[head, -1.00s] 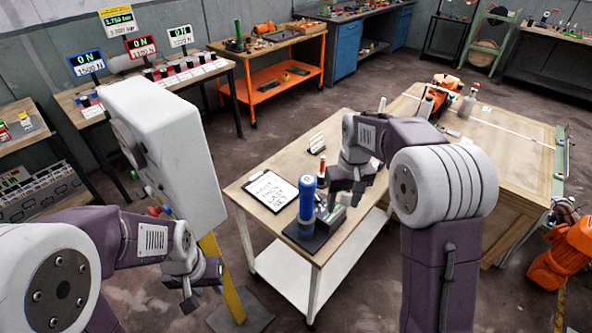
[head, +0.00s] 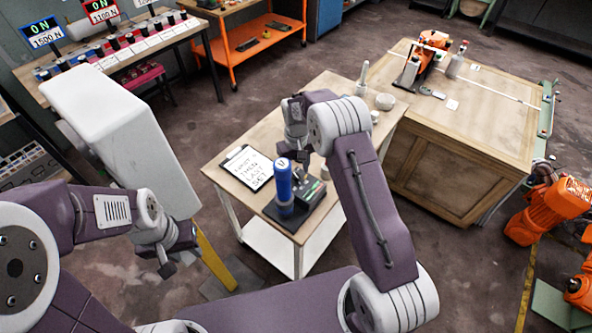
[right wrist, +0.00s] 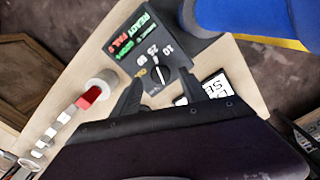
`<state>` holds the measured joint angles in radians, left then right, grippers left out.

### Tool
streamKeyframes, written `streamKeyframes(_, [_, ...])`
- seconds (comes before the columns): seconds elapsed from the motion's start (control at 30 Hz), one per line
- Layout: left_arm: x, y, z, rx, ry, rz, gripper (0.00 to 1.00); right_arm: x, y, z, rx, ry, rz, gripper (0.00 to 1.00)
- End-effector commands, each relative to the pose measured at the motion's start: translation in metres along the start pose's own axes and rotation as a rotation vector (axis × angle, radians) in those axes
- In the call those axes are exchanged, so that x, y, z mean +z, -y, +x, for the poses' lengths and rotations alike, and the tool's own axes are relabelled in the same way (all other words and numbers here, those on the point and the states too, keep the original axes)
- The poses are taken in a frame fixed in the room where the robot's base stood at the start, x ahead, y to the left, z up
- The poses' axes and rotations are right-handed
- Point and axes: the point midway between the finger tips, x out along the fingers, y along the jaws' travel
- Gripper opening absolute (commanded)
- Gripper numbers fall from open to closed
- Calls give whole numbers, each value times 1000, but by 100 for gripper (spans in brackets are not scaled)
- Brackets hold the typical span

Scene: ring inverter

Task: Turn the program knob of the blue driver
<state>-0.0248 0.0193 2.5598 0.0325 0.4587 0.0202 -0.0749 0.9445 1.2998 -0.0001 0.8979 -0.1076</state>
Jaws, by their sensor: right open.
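The blue driver (head: 283,182) stands upright on a dark base on the small white-legged table. Its blue body also shows at the top right of the right wrist view (right wrist: 245,14). Beside it is a dark control box (right wrist: 128,50) with a lit green and red display. The round black program knob (right wrist: 160,75) sits on its face, with numbers around it and a pale pointer mark. My right gripper (right wrist: 160,88) is open, its fingers on either side of the knob in that view; contact cannot be told. My left gripper (head: 178,254) hangs by the white panel, away from the table.
A clipboard with writing (head: 250,167) lies left of the driver. A large white panel (head: 115,125) on a yellow post stands at left. A wooden workbench (head: 480,95) stands at right.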

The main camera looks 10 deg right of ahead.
Motion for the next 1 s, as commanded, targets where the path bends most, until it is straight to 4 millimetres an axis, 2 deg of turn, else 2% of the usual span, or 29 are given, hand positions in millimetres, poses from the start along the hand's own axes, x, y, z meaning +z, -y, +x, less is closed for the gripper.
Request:
streamKeyframes(0.13, [0, 0, -3, 0, 0, 0, 36, 0, 0, 14, 0, 1, 0, 52])
streamKeyframes(0.4, [0, 0, -2, 0, 0, 0, 36, 0, 0, 17, 0, -1, 0, 52])
streamKeyframes(0.6, [0, 0, -2, 0, 0, 0, 36, 0, 0, 17, 0, -1, 0, 0])
streamKeyframes(1.0, [0, 0, -4, 0, 0, 0, 36, 0, 0, 16, 0, -1, -74, 0])
